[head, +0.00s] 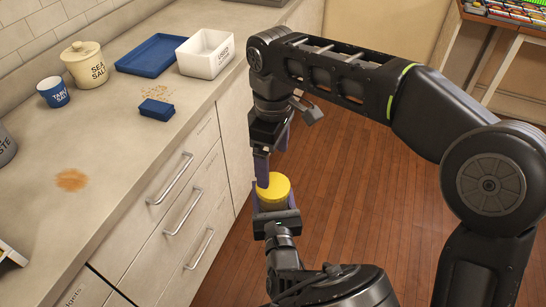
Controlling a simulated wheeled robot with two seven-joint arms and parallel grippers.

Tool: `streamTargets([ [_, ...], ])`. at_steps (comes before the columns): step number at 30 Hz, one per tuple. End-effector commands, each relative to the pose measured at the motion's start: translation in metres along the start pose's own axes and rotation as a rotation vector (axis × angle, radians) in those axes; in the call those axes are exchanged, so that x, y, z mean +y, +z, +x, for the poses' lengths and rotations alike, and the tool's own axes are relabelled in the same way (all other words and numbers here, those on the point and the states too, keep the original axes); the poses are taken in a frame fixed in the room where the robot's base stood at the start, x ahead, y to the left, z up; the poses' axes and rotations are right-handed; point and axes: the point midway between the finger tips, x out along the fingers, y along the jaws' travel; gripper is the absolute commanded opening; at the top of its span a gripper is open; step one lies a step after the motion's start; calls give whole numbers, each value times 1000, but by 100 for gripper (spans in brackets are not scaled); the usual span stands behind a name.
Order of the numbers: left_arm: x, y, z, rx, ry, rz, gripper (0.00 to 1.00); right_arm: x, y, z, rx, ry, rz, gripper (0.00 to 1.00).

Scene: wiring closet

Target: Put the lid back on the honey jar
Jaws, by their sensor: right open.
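A yellow round thing (274,188), seen from above, is held over the floor in front of the drawers. Its flat disc top looks like the lid of the honey jar; the body below is mostly hidden by the gripper, so I cannot tell how the lid sits. My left gripper (276,207), reaching up from the bottom, has its fingers on both sides of it and appears shut on it. My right gripper (273,160) points down just above, open, with one purple finger at the disc's upper left edge. I cannot tell whether that finger touches it.
The counter (110,145) at left holds a sea salt jar (86,70), a blue cup (53,92), a blue tray (150,54), a white bin (204,62), a blue sponge (156,110) and a brown stain (72,180). Drawers (178,215) with handles stand close left of my grippers.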

Motion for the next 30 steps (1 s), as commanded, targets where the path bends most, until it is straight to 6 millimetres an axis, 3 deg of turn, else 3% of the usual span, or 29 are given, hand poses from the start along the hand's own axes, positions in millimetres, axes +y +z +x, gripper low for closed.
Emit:
streamTargets([
  [14, 0, 1, 0, -2, 0, -1, 0, 0, 0, 6, -2, -3, -13, 89],
  [30, 0, 1, 0, -2, 0, -1, 0, -1, 1, 73, -4, -4, -12, 89],
])
